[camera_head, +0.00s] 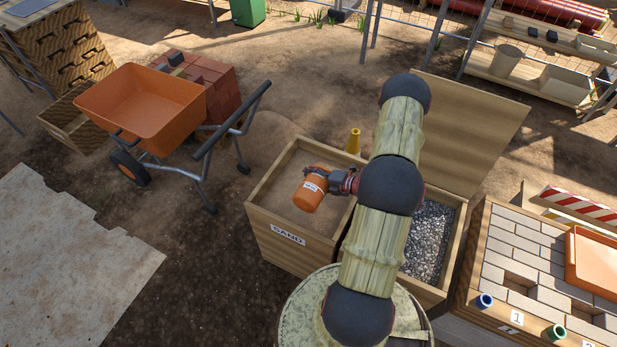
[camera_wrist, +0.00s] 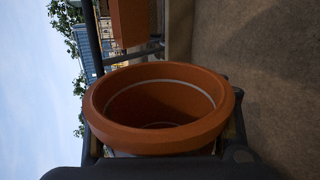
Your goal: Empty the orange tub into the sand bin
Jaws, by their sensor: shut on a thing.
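The orange tub (camera_head: 308,194), with a white label, is held over the sand bin (camera_head: 290,239), the wooden box marked SAND. My gripper (camera_head: 328,180) is shut on the tub from its right side. In the wrist view the tub (camera_wrist: 155,135) sits between the fingers, and the horizon stands upright, so the tub appears tipped onto its side. Its mouth and inner wall show, with a pale ring inside; I see no clear contents, though the deep end is dark. Brown sand (camera_head: 297,184) lies in the bin below.
A gravel compartment (camera_head: 428,240) adjoins the sand bin on the right, with a raised wooden lid (camera_head: 470,130) behind. An orange wheelbarrow (camera_head: 140,105) stands to the left. A yellow cone (camera_head: 353,141) is behind the bin. A brick-topped bench (camera_head: 520,250) is at the right.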

